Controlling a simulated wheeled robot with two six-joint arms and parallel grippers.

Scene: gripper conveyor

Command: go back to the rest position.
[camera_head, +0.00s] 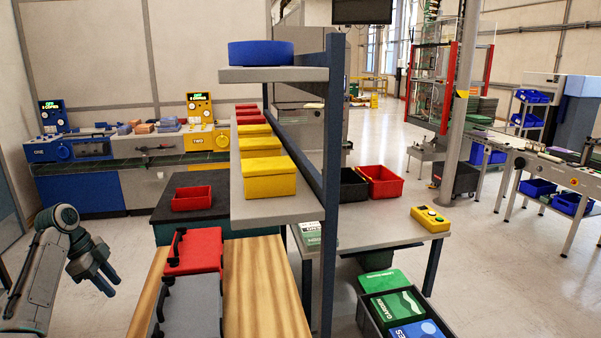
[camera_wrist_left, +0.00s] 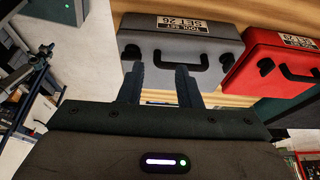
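My left gripper (camera_head: 109,285) hangs in the air at the lower left in the head view, left of the wooden table. In the left wrist view its two fingers (camera_wrist_left: 160,72) stand apart with nothing between them, so it is open and empty. A grey tool case (camera_head: 190,305) with a black handle lies on the wooden table, apart from the gripper. It also shows in the left wrist view (camera_wrist_left: 185,48), beyond the fingers. A red tool case (camera_head: 195,250) lies beside it, at right in the left wrist view (camera_wrist_left: 270,70). My right gripper is not in view.
The wooden table (camera_head: 262,290) has bare room right of the cases. A shelf rack (camera_head: 332,150) with yellow boxes (camera_head: 268,178) and a blue round item (camera_head: 261,53) rises behind it. A red bin (camera_head: 192,198) stands on a dark table. A crate of boxes (camera_head: 365,318) stands lower right.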

